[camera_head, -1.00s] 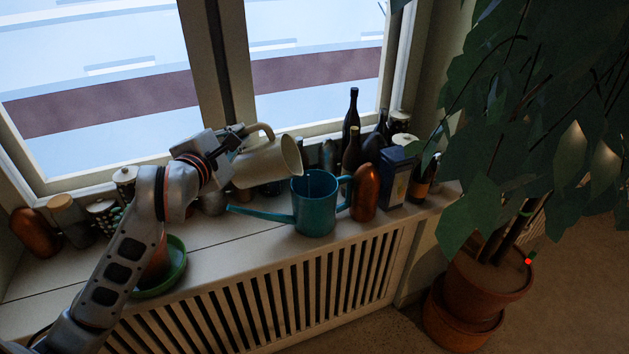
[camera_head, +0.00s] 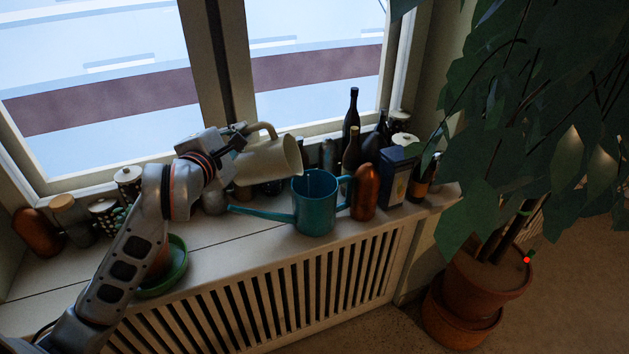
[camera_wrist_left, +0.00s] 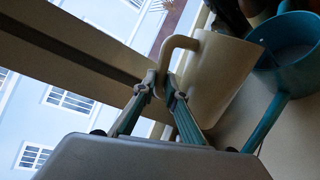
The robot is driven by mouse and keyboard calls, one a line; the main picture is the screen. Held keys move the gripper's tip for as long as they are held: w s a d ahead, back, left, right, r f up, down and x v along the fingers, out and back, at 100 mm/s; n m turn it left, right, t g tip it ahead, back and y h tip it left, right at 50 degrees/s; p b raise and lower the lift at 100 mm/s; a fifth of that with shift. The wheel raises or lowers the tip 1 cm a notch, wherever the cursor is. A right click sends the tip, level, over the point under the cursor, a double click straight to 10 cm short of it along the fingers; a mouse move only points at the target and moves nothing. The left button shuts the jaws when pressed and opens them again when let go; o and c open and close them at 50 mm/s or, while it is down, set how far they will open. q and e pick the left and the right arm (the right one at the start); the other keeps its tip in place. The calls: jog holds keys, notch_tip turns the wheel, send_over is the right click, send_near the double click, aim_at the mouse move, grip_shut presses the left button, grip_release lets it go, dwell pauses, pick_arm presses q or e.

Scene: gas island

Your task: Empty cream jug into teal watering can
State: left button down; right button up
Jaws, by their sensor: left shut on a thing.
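The cream jug (camera_head: 268,161) is tilted far over, its mouth facing right, above and just left of the teal watering can's opening. My left gripper (camera_head: 238,135) is shut on the jug's handle; the left wrist view shows its fingers (camera_wrist_left: 166,92) at the handle of the jug (camera_wrist_left: 217,75). The teal watering can (camera_head: 315,207) stands upright on the sill with its spout pointing left. It also shows in the left wrist view (camera_wrist_left: 283,82), apart from the jug. The jug's inside is mostly hidden, and I see no stream. My right gripper is not in view.
A copper vase (camera_head: 364,191) stands close to the can's right, by a dark blue box (camera_head: 398,178). Dark bottles (camera_head: 351,120) stand behind. A green dish (camera_head: 170,275) lies beside my left arm. The window frame (camera_head: 218,70) rises behind the jug.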

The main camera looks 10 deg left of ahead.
aim_at(260, 152)
pick_arm(q)
jog(key=shift+d+r+p, duration=0.3)
jog(key=shift+r+p, duration=0.05)
jog(key=shift+r, duration=0.1)
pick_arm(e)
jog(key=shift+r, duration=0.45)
pick_arm(q)
jog(key=shift+m, duration=0.3)
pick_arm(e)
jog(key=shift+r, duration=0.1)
pick_arm(q)
jog(key=shift+d+r+p, duration=0.2)
jog(key=shift+d+p, duration=0.1)
jog(key=shift+p, duration=0.1)
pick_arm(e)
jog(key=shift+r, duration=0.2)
pick_arm(q)
jog(key=shift+d+r, duration=0.15)
jog(key=shift+d, duration=0.1)
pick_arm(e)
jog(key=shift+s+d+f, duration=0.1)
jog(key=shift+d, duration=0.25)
pick_arm(q)
jog(key=shift+d+r+m+p, duration=0.25)
jog(key=shift+d+m+p, duration=0.2)
jog(key=shift+p, duration=0.25)
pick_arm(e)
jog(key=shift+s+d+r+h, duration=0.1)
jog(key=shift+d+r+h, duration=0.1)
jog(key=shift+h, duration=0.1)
